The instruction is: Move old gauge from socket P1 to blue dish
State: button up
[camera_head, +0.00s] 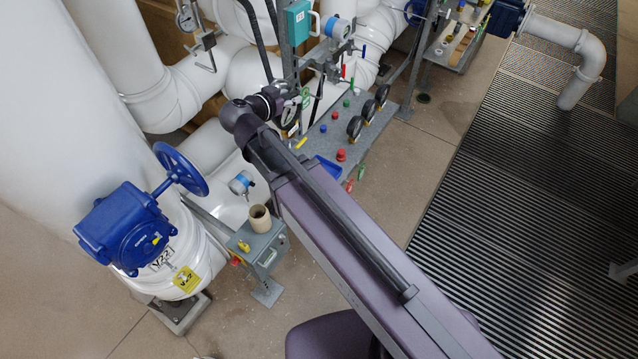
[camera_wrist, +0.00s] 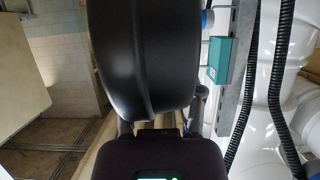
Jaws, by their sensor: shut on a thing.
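In the wrist view a large black rounded gauge body (camera_wrist: 145,60) fills the upper middle, close to the lens. My gripper (camera_wrist: 158,122) is shut on this gauge; the fingers are mostly hidden beneath it. In the head view my gripper (camera_head: 290,98) is at the end of my arm, above the back left of the grey bench, and the gauge (camera_head: 292,114) shows small beside it. A blue dish (camera_head: 328,168) lies on the bench, partly hidden by my arm. I cannot make out socket P1 or its label.
A teal box (camera_head: 299,22), pipes and hoses rise behind. A blue handwheel valve (camera_head: 180,168) and a beige cup (camera_head: 260,218) are at left.

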aim_at(291, 123)
notch_tip(291, 123, down, 9)
jog(key=b, duration=0.8)
jog(key=shift+f, duration=0.2)
